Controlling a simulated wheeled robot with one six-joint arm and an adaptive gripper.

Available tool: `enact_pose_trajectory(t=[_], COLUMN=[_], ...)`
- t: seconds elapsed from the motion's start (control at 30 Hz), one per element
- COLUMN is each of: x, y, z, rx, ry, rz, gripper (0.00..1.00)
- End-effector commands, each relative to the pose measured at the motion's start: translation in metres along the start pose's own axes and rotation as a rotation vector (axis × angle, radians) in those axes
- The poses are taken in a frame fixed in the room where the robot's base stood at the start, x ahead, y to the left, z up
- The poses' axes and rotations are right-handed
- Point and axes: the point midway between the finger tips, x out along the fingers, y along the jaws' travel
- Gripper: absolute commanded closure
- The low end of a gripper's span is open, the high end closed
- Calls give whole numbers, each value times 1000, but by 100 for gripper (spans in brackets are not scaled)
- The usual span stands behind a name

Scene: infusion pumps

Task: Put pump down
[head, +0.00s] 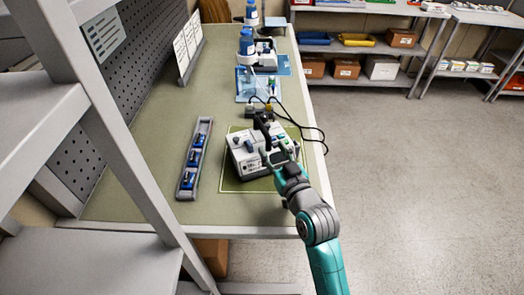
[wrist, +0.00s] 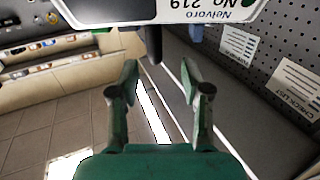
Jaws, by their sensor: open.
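The pump (head: 247,158) is a pale grey box with dark knobs and a black upright part. It sits on the green mat (head: 232,187) on the bench, near the right edge. In the wrist view, the pump's white face (wrist: 120,12) crosses the top, with upside-down lettering that includes "No 219". My gripper (head: 274,156) is at the pump's right side in the head view. In the wrist view, my gripper (wrist: 160,85) has its two fingers apart with nothing between the tips. A dark post (wrist: 153,45) shows just beyond them. Whether a finger touches the pump is hidden.
A grey rack (head: 187,188) with blue parts lies left of the mat. Behind the pump are black cables (head: 318,135), a blue tray (head: 243,90) and blue-capped bottles (head: 247,45). A shelf frame (head: 120,140) stands at the front left. The floor at right is clear.

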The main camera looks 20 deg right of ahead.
Motion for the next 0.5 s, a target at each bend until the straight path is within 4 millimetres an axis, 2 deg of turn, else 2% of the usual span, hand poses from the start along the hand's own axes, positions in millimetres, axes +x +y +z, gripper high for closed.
enact_pose_trajectory(t=[0.2, 0.5], x=[29, 49], y=[0, 3], z=[-1, -4], rx=[-3, -4], ry=[2, 2], rz=[0, 1], gripper=[53, 53])
